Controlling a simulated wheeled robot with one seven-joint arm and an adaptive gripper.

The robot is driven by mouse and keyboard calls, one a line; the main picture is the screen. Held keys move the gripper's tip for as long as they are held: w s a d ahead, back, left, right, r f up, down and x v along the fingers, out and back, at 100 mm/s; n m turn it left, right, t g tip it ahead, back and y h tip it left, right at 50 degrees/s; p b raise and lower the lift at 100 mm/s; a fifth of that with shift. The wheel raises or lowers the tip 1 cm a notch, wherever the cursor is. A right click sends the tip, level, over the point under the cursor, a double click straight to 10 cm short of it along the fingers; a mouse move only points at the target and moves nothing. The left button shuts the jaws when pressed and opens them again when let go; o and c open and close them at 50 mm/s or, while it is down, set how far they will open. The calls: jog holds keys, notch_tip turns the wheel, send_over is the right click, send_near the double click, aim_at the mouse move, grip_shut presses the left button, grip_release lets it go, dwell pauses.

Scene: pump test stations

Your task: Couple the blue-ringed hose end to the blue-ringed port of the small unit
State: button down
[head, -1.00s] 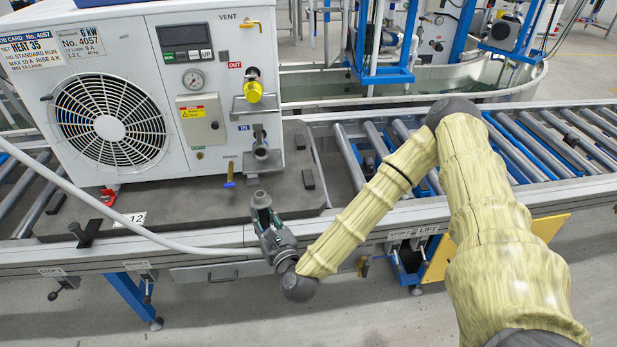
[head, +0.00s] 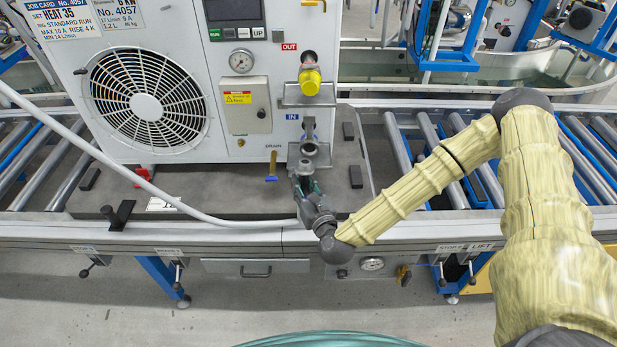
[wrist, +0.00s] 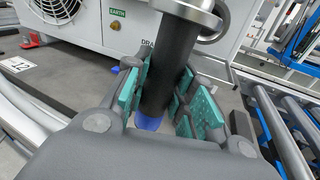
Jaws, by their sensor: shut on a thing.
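The small unit is the white cabinet (head: 185,90) on the conveyor. Its lower port (head: 309,128), beside the blue IN label, points towards me; my gripper and the hose end partly cover it. My gripper (head: 306,178) is just in front of and below this port. In the wrist view, the green pads of my gripper (wrist: 160,95) are shut on the dark hose end (wrist: 170,65). Its blue ring (wrist: 149,122) shows low between the fingers. A metal collar (wrist: 192,12) shows at the far end. I cannot tell whether hose end and port touch.
The upper OUT port carries a yellow cap (head: 310,81). A blue-handled drain valve (head: 272,166) hangs just left of my gripper. The white hose (head: 150,190) runs left from my gripper across the unit's front. Rollers (head: 425,150) lie to the right.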

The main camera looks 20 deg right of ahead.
notch_tip(320, 180, down, 6)
jog(key=s+d+m+g+y+p, duration=0.1)
jog(key=s+g+y+p, duration=0.1)
jog(key=g+y, duration=0.6)
jog(key=shift+s+d+r+m+y, duration=0.15)
jog(key=shift+s+d+m+y, duration=0.15)
jog(key=shift+d, duration=0.1)
jog(key=shift+s+r+g, duration=0.1)
jog(key=shift+r+g, duration=0.15)
jog(key=shift+g, duration=0.25)
jog(key=shift+s+a+r+g+p, duration=0.1)
jog(key=shift+r+g+p, duration=0.15)
jog(key=shift+g+p, duration=0.1)
